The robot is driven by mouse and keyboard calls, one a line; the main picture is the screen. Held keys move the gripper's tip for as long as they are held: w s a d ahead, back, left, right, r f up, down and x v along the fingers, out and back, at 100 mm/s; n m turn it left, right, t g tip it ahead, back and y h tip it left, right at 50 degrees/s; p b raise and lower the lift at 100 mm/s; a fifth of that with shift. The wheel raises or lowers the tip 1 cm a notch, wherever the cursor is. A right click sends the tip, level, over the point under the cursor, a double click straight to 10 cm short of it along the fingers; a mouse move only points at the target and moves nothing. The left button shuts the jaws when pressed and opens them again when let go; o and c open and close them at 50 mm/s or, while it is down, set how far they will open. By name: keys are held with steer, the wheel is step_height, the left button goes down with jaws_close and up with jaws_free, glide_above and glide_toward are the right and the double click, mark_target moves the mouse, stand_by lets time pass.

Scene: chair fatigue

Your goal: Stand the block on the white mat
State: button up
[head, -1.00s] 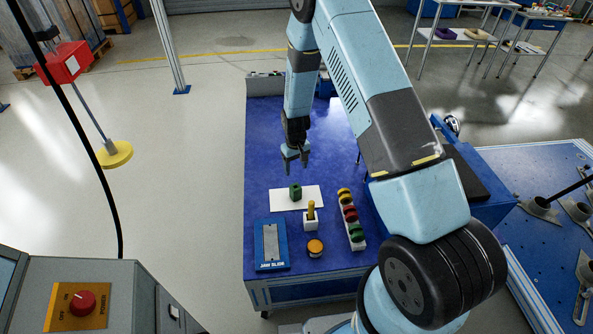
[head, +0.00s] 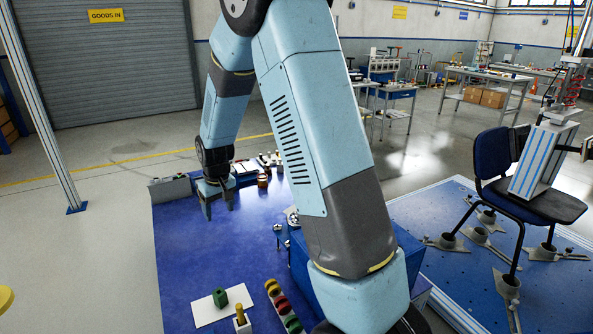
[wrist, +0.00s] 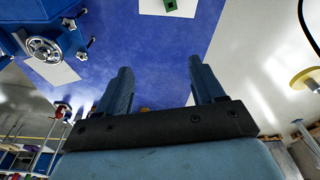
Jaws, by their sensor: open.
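A green block (head: 220,298) stands upright on the white mat (head: 236,295), near the front of the blue table in the head view. It also shows at the top edge of the wrist view (wrist: 171,5), partly cut off, with the white mat (wrist: 150,7) around it. My gripper (head: 219,202) is open and empty over the far part of the table, well behind the mat and apart from the block. Its two fingers (wrist: 160,80) stand wide apart in the wrist view with nothing between them.
A yellow peg in a white holder (head: 241,325) and a rack of coloured pieces (head: 283,306) stand beside the mat. A brown jar (head: 262,181) and a grey box (head: 170,189) are at the table's back. The table's middle (head: 210,250) is clear. A blue handwheel unit (wrist: 45,45) stands at one side.

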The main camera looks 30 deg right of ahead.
steer(key=s+d+r+t, duration=0.1)
steer(key=s+d+r, duration=0.15)
steer(key=r, duration=0.25)
steer(key=s+d+r, duration=0.1)
steer(key=s+r, duration=0.2)
steer(key=r, duration=0.3)
steer(key=s+d+r+m+t, duration=0.1)
steer(key=s+r, duration=0.3)
steer(key=s, duration=0.4)
steer(key=s+d+r+m+t, duration=0.1)
steer(key=s+d+r, duration=0.2)
steer(key=s, duration=0.6)
steer(key=s+d+r+m, duration=0.1)
steer(key=s+d+r, duration=0.1)
steer(key=s+r, duration=0.5)
steer(key=shift+s+t+h, duration=0.3)
steer(key=shift+s+t, duration=0.1)
steer(key=shift+s, duration=0.75)
steer(key=shift+r, duration=0.1)
